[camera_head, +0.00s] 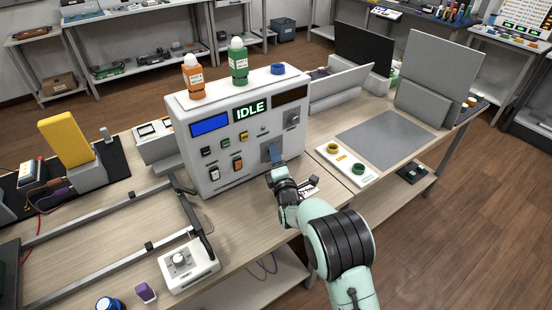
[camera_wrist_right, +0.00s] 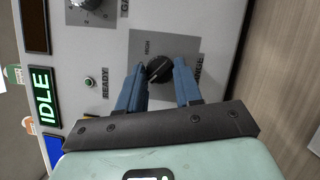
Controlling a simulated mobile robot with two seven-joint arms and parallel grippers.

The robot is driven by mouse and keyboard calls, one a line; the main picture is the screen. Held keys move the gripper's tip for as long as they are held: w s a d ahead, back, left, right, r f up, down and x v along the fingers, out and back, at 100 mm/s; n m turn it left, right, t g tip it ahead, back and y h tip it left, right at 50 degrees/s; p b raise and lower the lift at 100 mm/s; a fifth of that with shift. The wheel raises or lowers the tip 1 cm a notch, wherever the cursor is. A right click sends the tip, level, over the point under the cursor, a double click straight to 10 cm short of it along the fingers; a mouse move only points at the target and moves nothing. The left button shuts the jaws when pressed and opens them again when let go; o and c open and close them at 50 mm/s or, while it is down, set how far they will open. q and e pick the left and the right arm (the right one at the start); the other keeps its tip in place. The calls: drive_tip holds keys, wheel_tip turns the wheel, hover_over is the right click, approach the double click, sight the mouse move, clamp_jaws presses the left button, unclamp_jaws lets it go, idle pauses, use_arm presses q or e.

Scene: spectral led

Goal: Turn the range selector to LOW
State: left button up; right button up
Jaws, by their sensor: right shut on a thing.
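The range selector (camera_wrist_right: 158,68) is a black round knob on a grey plate on the front of the white instrument (camera_head: 215,150). In the right wrist view the word HIGH shows beside the knob, and a RANGE label is partly covered by a finger. My right gripper (camera_wrist_right: 160,78) has its two blue fingers on either side of the knob and is shut on it. In the head view my right gripper (camera_head: 273,154) is at the lower right of the instrument's front and hides the knob. I cannot tell which way the knob points. My left gripper is not in view.
The instrument's display reads IDLE (camera_head: 250,110). Another knob (camera_head: 292,118) is above the selector, with switches to the left. An orange bottle (camera_head: 193,78) and a green bottle (camera_head: 238,65) stand on top. A white tray with rings (camera_head: 345,166) lies to the right.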

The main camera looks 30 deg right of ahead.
idle(0.4)
drive_tip(key=o, duration=1)
drive_tip(key=shift+o, duration=0.2)
drive_tip(key=shift+s, duration=0.1)
use_arm(q)
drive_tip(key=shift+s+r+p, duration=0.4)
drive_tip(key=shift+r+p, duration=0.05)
drive_tip(key=shift+p, duration=0.05)
use_arm(e)
drive_tip(key=v, duration=1.3)
